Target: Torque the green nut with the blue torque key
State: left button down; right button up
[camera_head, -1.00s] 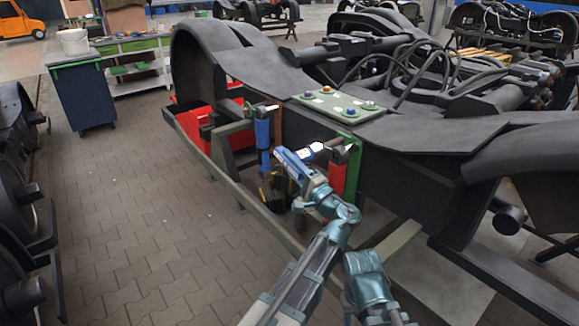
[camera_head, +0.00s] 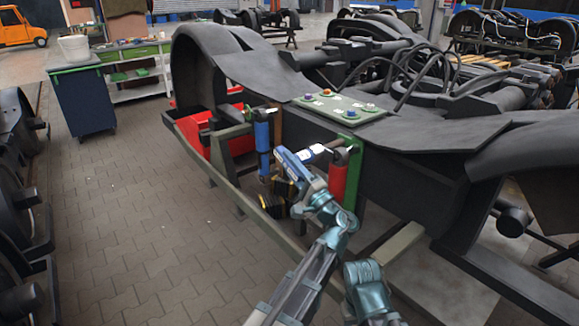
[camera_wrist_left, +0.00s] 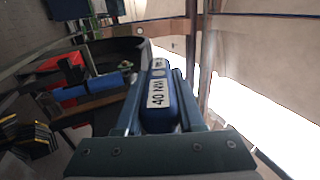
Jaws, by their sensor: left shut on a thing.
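My left gripper (camera_head: 302,164) is shut on a blue torque key (camera_wrist_left: 158,98) with a white label reading 40 NM. In the left wrist view the key's body lies between the two fingers. In the head view the gripper is in front of the black bogie frame, below and in front of a green plate (camera_head: 318,101). Several small coloured nuts sit on this plate; I cannot pick out the green nut against it. My right gripper is not in view.
A blue handle (camera_head: 262,136) and a red handle (camera_head: 338,184) hang upright either side of my left gripper. The black bogie frame (camera_head: 418,135) stands behind. A red bin (camera_head: 192,128) is at left. The paved floor at left is clear.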

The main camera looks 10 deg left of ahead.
pick_arm(q)
jog(key=shift+t+y+b, duration=0.4)
jog(key=shift+y+b, duration=0.2)
jog(key=shift+b, duration=0.5)
jog(key=s+a, duration=0.3)
jog(key=s, duration=0.1)
jog(key=shift+s+a, duration=0.35)
jog(key=shift+s, duration=0.05)
dwell(0.4)
